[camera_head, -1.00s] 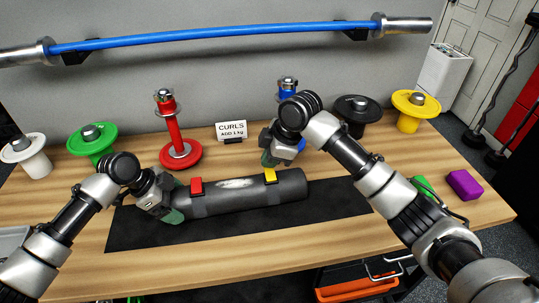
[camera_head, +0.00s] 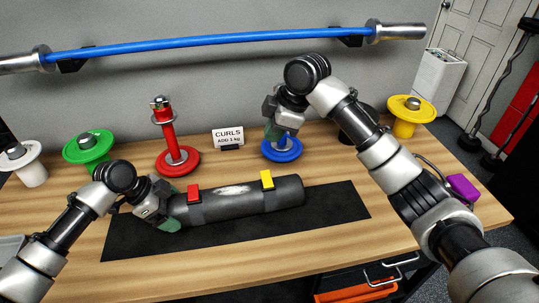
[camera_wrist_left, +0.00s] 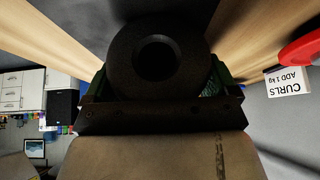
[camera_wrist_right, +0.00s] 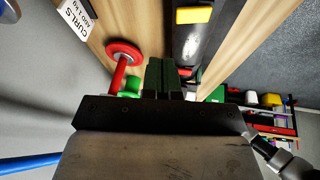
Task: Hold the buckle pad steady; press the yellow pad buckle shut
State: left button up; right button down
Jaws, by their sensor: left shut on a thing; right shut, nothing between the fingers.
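The buckle pad is a dark grey roll (camera_head: 228,203) lying on a black mat (camera_head: 330,212). A red buckle (camera_head: 193,192) is on its left part and a yellow buckle (camera_head: 267,180) on its right part. Whether the yellow buckle is fully shut is not clear; it also shows in the right wrist view (camera_wrist_right: 194,15). My left gripper (camera_head: 170,207) is shut on the pad's left end, and its round end with a hole (camera_wrist_left: 157,55) fills the left wrist view. My right gripper (camera_head: 272,132) is shut and empty, raised above and behind the yellow buckle.
Behind the pad stand a red post (camera_head: 170,130), a blue-based post (camera_head: 282,150) close to my right gripper, and a CURLS sign (camera_head: 228,138). Green (camera_head: 88,147) and yellow (camera_head: 411,108) discs flank them. A purple block (camera_head: 462,187) lies at the right. The mat's front is clear.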

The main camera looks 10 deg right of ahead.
aim_at(267, 177)
jog(key=shift+w+d+r, duration=0.35)
jog(key=shift+w+r, duration=0.25)
jog(key=shift+r, duration=0.15)
jog(key=shift+w+d+r, duration=0.3)
jog(key=shift+w+r, duration=0.25)
jog(key=shift+r, duration=0.15)
jog(key=c, duration=1.8)
grip_release()
jog(key=o, duration=0.4)
jog(key=shift+s+a+m, duration=0.1)
jog(key=shift+m, duration=0.2)
jog(key=o, duration=0.3)
jog(key=shift+s+a+m, duration=0.15)
jog(key=shift+a+m, duration=0.05)
jog(key=shift+m, duration=0.3)
jog(key=shift+o, duration=1.1)
jog(key=shift+s+a+m+h, duration=0.25)
jog(key=shift+m+h, duration=0.15)
jog(key=shift+m, duration=0.2)
jog(key=s+f+m+h, duration=0.1)
jog(key=f+m, duration=0.3)
jog(key=s+a+f+m+g+h, duration=0.1)
jog(key=f+m, duration=0.4)
jog(key=s+a+f+m+g+h, duration=0.1)
jog(key=f+m, duration=0.3)
jog(key=shift+s+a+f+m, duration=0.2)
jog(key=shift+s+m, duration=0.2)
